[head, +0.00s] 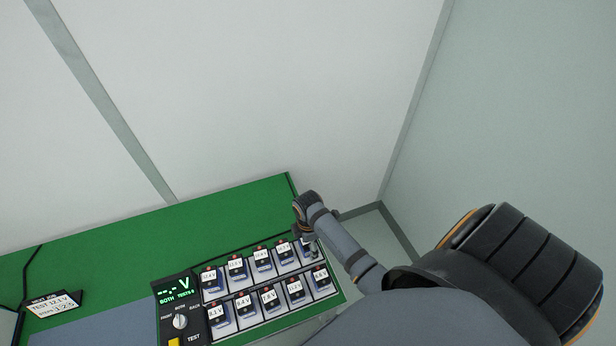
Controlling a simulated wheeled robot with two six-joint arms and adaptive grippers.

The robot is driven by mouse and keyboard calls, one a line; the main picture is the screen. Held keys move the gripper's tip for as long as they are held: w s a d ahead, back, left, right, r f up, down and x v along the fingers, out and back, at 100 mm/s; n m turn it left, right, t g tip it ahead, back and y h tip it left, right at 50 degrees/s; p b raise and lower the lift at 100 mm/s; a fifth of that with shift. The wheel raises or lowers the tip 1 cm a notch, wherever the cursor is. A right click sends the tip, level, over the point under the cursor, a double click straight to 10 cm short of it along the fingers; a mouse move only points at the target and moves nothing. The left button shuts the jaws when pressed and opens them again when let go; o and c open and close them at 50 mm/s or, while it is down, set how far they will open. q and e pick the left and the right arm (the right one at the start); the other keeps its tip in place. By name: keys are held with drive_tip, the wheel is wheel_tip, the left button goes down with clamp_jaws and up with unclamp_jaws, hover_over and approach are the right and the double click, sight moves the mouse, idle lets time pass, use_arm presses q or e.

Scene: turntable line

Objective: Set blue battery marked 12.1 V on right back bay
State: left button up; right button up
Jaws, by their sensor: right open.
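A block of bays (258,330) holds two rows of blue batteries with white labels. The label on the second battery from the left in the back row (237,268) may read 12.1 V, but it is too small to be sure. My right gripper (307,240) is open, over the right end of the back row. It partly hides the battery there, and I cannot tell whether it touches it. My left gripper is not in view.
A black tester (181,315) with a green display, a knob and a yellow TEST button stands left of the bays. A small sign (53,303) stands at the far left. The green table top (150,240) behind the bays is clear. White walls rise beyond.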

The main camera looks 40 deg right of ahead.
wheel_tip(320, 180, up, 11)
drive_tip(key=shift+s+b, duration=0.15)
drive_tip(key=shift+b, duration=0.6)
